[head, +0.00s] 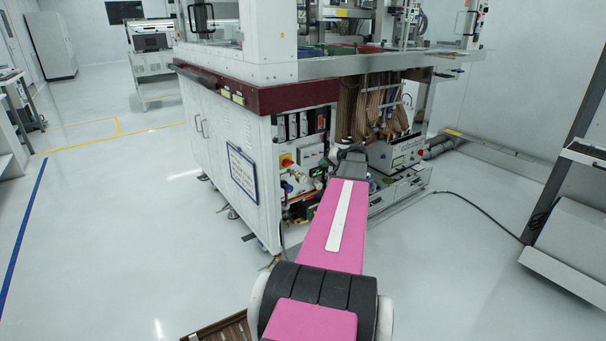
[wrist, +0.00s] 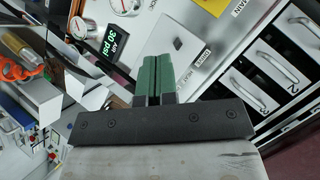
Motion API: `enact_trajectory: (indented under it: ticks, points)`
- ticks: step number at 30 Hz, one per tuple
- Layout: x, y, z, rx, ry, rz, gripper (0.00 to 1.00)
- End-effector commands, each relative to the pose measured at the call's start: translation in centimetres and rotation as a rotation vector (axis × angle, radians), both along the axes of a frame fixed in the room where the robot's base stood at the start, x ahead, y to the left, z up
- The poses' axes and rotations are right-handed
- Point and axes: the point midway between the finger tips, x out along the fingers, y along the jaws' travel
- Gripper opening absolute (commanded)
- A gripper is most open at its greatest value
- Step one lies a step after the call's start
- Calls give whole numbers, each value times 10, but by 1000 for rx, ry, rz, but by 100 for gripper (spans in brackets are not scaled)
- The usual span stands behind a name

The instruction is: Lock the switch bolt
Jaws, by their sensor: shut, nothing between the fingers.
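My gripper (wrist: 155,65) shows in the wrist view with its two green fingers pressed together and nothing between them. The fingertips overlap the lower left part of a light grey panel (wrist: 178,42) with a small dark spot and labels beside it. I cannot tell whether they touch it. I cannot clearly pick out the switch bolt; the fingers may hide it. In the head view, a red and yellow rotary switch (head: 286,160) sits on the machine's end face, left of my arm. My gripper's fingers are hidden there behind my arm.
The white machine cabinet (head: 222,150) fills the middle of the head view. Open floor (head: 110,230) lies to the left.

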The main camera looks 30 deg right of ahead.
Motion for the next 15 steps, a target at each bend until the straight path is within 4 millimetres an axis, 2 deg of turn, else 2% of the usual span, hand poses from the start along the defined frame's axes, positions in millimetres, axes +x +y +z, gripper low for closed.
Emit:
enact_trajectory:
  ticks: [8, 15]
  points:
    - [6, 2, -3, 0, 1, 1, 0]
    - [36, 14, -21, 0, 1, 3, 0]
